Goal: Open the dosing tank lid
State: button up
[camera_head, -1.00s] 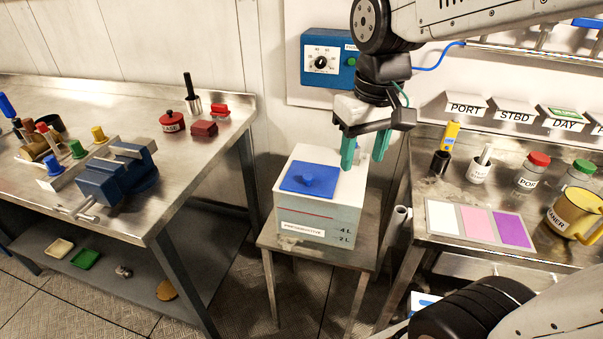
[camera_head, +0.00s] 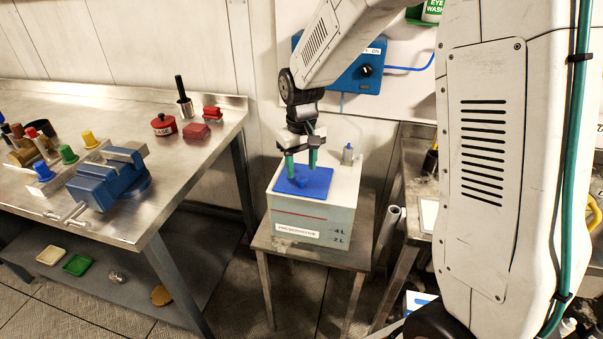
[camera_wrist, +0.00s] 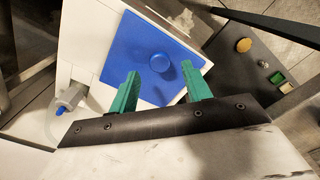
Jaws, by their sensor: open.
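The dosing tank (camera_head: 312,215) is a white box with a "PRESERVATIVE" label and level marks, standing on a small metal stand. Its blue square lid (camera_head: 318,188) lies flat and shut on top, with a round blue knob (camera_head: 301,181) in the middle. In the wrist view the lid (camera_wrist: 130,60) and the knob (camera_wrist: 160,62) show clearly. My gripper (camera_head: 301,172) is over the lid, with its green fingers pointing down. The fingers also show in the wrist view (camera_wrist: 163,88), apart and empty, with the knob just beyond the gap between them. Whether the fingertips touch the lid cannot be told.
A steel bench (camera_head: 130,215) with a blue vise (camera_head: 108,180) stands left. A blue control box (camera_head: 365,72) hangs on the wall behind. A small fitting (camera_head: 347,155) rises at the tank top's back right. My arm hides much of the right bench.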

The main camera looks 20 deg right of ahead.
jog(key=shift+f, duration=1.5)
grip_shut()
jog(key=shift+r, duration=0.15)
